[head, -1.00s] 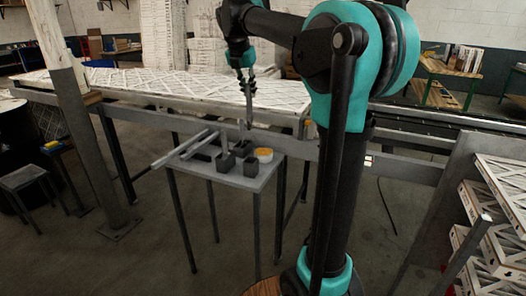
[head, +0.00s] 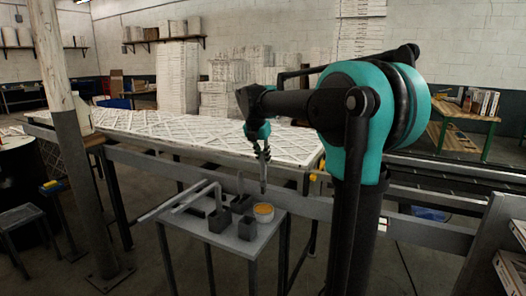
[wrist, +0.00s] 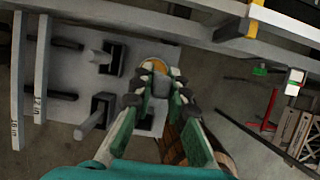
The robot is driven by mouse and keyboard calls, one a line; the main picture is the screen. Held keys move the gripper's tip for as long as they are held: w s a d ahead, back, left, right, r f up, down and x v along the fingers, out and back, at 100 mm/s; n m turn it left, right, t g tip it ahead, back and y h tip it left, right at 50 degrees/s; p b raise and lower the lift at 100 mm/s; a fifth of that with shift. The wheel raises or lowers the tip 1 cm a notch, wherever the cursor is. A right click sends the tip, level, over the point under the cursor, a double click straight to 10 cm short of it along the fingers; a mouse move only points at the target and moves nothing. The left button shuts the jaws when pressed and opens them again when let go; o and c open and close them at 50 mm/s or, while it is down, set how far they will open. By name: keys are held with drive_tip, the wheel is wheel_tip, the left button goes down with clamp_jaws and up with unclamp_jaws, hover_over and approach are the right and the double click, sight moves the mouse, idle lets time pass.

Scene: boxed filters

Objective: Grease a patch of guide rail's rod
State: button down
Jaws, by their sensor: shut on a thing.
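My gripper (head: 262,150) is shut on a slim grey tool (head: 263,178) that hangs upright, its lower tip just above the round tin of orange grease (head: 264,212). I cannot tell whether the tip touches the grease. In the wrist view the fingers (wrist: 156,88) close around the tool's grey end (wrist: 160,86), and the tin (wrist: 178,74) is partly hidden behind them. The tin stands at the right of the small grey table (head: 245,243). I cannot tell which part is the guide rail's rod.
Long grey bars (wrist: 42,70) lie along the table's left side. A conveyor frame (head: 225,181) with white-framed filters (head: 190,132) runs close behind. A post (head: 75,160) stands left.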

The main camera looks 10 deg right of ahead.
sight(262, 168)
drive_tip(key=shift+f, duration=3.45)
wheel_tip(262, 168, up, 7)
idle(0.9)
idle(0.4)
